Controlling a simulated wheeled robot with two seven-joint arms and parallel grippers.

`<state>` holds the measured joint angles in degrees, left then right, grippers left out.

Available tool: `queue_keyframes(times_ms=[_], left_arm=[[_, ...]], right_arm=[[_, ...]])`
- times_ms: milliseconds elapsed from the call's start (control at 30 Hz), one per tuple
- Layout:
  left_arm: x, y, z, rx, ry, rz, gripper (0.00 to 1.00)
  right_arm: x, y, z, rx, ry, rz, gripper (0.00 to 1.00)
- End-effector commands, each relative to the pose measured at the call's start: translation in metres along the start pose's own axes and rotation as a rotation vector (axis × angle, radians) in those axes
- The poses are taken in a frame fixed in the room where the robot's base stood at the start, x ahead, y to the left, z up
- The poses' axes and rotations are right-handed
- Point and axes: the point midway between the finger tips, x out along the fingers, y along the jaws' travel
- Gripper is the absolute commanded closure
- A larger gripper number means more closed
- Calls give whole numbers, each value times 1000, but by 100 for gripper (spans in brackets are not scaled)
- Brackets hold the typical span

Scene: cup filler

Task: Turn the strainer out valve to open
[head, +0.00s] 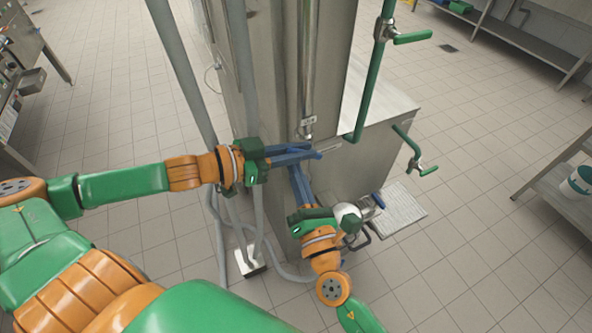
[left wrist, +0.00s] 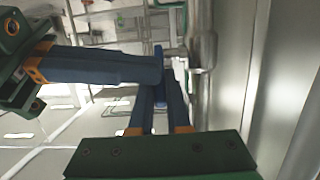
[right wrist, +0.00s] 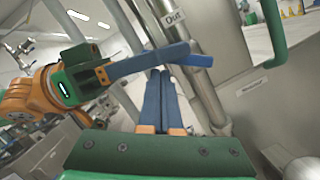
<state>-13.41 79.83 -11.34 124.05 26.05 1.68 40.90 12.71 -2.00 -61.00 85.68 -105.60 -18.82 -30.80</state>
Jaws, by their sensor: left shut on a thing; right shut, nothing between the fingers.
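The strainer out valve (head: 307,127) sits low on the vertical steel pipe in the head view. In the left wrist view a blue lever (left wrist: 158,60) stands beside the valve body. My left gripper (head: 316,153) is shut on what appears to be this lever, just below the valve; its fingers hide most of it. It also shows in the right wrist view (right wrist: 188,52), crossing in front of the pipe. My right gripper (head: 292,168) is shut and empty, its fingertips close under the left fingers. I cannot tell whether they touch.
An "Out" label (right wrist: 174,18) is on a pipe in the right wrist view. Grey hoses (head: 212,185) hang at the left.

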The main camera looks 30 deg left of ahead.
Motion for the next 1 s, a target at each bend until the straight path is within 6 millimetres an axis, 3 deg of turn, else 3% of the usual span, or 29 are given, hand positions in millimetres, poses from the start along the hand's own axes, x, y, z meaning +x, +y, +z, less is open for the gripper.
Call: queue_keyframes(times_ms=[533,567,667,1000], left_arm=[[0,-1,-2,3,3,-1,100],[0,-1,-2,3,3,-1,80],[0,0,0,1,0,-1,55],[0,2,-2,8,7,5,55]], right_arm=[[3,1,14,59,-8,-16,100],[4,1,14,58,-9,-16,100],[4,1,15,58,-11,-16,100],[4,2,16,58,-15,-14,100]])
